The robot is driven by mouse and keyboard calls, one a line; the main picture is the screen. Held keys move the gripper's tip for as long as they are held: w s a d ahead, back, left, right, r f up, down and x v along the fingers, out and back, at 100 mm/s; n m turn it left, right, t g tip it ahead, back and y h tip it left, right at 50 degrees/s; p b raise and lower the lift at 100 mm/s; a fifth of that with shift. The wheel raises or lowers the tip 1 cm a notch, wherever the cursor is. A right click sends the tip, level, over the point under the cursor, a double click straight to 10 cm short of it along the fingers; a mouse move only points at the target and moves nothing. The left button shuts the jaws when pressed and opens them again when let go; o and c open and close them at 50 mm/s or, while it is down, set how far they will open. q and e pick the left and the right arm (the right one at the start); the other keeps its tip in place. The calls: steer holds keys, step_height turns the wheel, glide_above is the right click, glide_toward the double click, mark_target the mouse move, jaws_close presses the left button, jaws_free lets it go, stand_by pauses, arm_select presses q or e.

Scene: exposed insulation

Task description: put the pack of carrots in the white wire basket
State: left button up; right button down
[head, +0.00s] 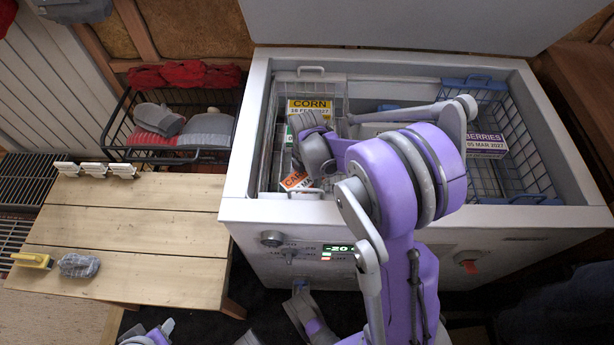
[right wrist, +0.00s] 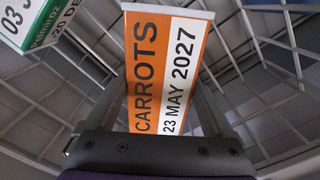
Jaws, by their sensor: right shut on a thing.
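The pack of carrots (head: 297,180), orange and white, shows at the front left inside the open freezer, partly hidden by my right arm. In the right wrist view the carrots pack (right wrist: 165,65) stands between the fingers of my right gripper (right wrist: 150,100), which is shut on it. The white wire basket (head: 310,70) is in the freezer's left part, with a white handle at back and front. Pale wires surround the pack in the wrist view; I cannot tell whether it rests on anything. My left gripper's jaws cannot be made out among my parts at the bottom edge.
A corn pack (head: 310,106) and a green-labelled pack (right wrist: 45,20) are near the carrots. A blue-handled basket (head: 528,165) at right holds a berries pack (head: 486,145). The freezer's rim (head: 400,212) surrounds both. A wooden table (head: 120,235) and black basket (head: 115,115) stand left.

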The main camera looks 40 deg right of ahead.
jaws_free()
steer(key=shift+r, duration=0.2)
step_height(320, 180, up, 12)
steer(key=p, duration=0.3)
steer(key=shift+f, duration=0.1)
